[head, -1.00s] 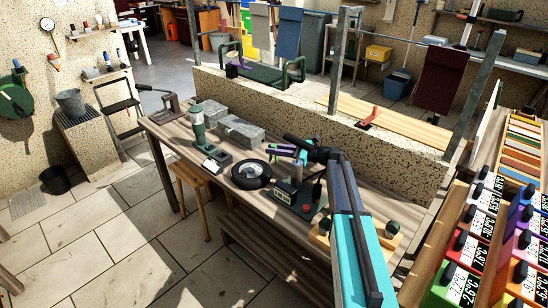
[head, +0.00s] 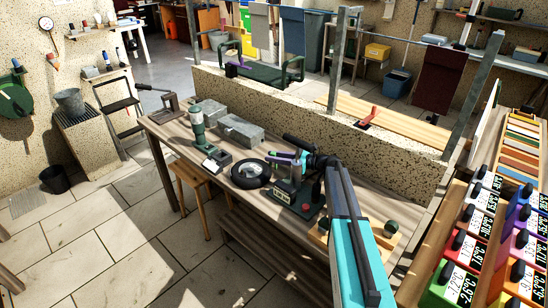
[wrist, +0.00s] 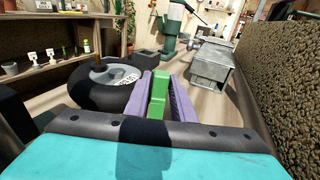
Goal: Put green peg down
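The green peg (wrist: 158,95) is between the purple fingers of my gripper (wrist: 160,90) in the wrist view. The fingers lie against both its sides, and it points forward, away from my wrist. In the head view my gripper (head: 284,160) is over the middle of the wooden workbench (head: 310,235), beside a black wheel. I cannot tell whether the peg touches the bench top.
The black wheel (head: 251,174) lies left of my gripper. A green drill-press-like machine (head: 198,130) and grey metal blocks (head: 240,131) stand farther left. A dark device with a red button (head: 306,207) sits below my arm. A speckled low wall (head: 300,115) runs behind the bench.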

